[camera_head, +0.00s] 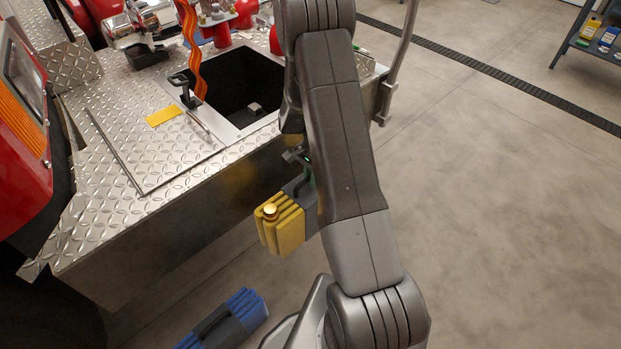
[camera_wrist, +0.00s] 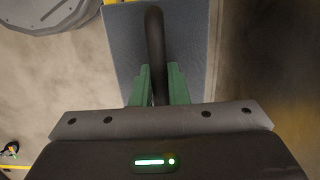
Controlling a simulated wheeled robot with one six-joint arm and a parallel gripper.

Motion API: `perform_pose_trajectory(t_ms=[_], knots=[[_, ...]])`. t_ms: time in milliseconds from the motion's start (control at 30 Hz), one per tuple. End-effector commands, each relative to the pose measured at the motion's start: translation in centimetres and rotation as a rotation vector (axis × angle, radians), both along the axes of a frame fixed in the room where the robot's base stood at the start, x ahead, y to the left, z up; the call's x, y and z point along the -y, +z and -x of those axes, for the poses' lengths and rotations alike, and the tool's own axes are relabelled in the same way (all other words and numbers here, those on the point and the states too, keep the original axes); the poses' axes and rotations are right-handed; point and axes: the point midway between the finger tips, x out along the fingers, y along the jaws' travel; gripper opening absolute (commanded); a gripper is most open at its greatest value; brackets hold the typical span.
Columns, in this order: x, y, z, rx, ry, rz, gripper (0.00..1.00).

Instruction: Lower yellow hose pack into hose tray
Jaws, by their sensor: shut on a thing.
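The yellow hose pack (camera_head: 284,226), with a brass end and a dark strap, hangs in the air in front of the bumper in the head view. My gripper (camera_wrist: 158,88) is shut on its black handle (camera_wrist: 154,35), with a green finger on each side. The pack's grey top (camera_wrist: 190,45) lies below in the wrist view. The hose tray (camera_head: 226,130) is the open dark well in the diamond-plate bumper, behind and left of the pack. A small light object lies inside it. My arm hides the tray's right side and most of the gripper in the head view.
A hinged plate lid (camera_head: 150,155) with a yellow label (camera_head: 164,116) lies left of the tray. A black latch (camera_head: 184,84) and an orange hose (camera_head: 192,50) stand at its left edge. A blue hose pack (camera_head: 228,318) is low in front. Open floor lies right.

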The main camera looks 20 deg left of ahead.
Motion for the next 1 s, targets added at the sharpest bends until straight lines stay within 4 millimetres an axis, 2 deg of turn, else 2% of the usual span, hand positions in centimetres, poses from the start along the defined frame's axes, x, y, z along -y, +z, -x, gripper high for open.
perform_pose_trajectory(t_ms=[167, 1000], knots=[[-0.1, 1.6, -0.1, 0.003, 0.001, -0.002, 0.0], [-0.1, 13.8, -0.1, 0.004, 0.001, -0.003, 0.0]])
